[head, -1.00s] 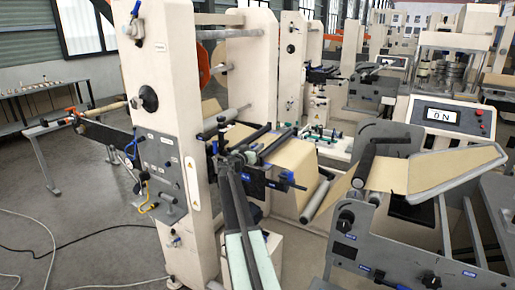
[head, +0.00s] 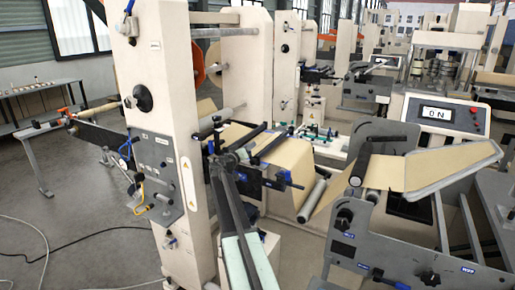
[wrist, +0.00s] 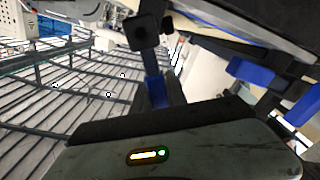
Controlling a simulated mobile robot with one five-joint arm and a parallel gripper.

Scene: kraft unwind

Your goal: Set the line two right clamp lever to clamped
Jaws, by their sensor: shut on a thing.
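My gripper (head: 228,160) is at the near left end of the splice table on the cream machine, beside a blue lever part (head: 211,147). In the wrist view its grey body and dark jaw fill the bottom. It is shut on a lever, whose blue part (wrist: 157,92) meets the jaw edge and whose dark stem (wrist: 150,62) rises to a square black block (wrist: 142,30). The fingertips are mostly hidden. Another blue clamp lever (head: 283,178) stands apart at the right end of the dark bar. I cannot tell from markings which lever is line two's right one.
Brown kraft web (head: 288,150) runs over the table to a grey roller (head: 312,200). A grey side frame (head: 365,235) with black knobs stands at the right. The tall cream column (head: 165,130) is close left of my arm. A display panel (head: 438,114) reads ON.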

